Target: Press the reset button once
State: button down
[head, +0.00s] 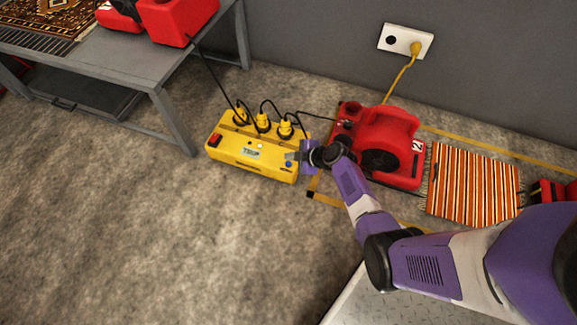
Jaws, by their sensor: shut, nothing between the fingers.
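A yellow power box (228,148) lies on the floor left of centre. A small label (250,154) is too small to read surely, so I cannot tell which control is the reset button. My gripper (290,156) is shut and empty at the box's right end, just above the blue button in the picture. I cannot tell whether it touches the box.
A red blower (388,140) stands to the right, before a wall socket (405,42). A striped rug (470,185) lies further right. A grey bench (130,68) stands at upper left. The floor in front is clear.

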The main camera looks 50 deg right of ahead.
aim_at(291, 164)
jog(key=shift+f+b, duration=0.65)
jog(key=shift+f, duration=0.35)
jog(key=shift+f, duration=0.1)
dwell(1.2)
jog(key=shift+f+b, duration=0.3)
jog(key=shift+b, duration=0.4)
jog(key=shift+f+b, duration=0.45)
jog(key=shift+b, duration=0.15)
dwell(0.6)
dwell(0.3)
jog(key=shift+r+p, duration=0.55)
jog(key=shift+r, duration=0.35)
jog(key=shift+r+p, duration=1.75)
jog(key=shift+r, duration=0.75)
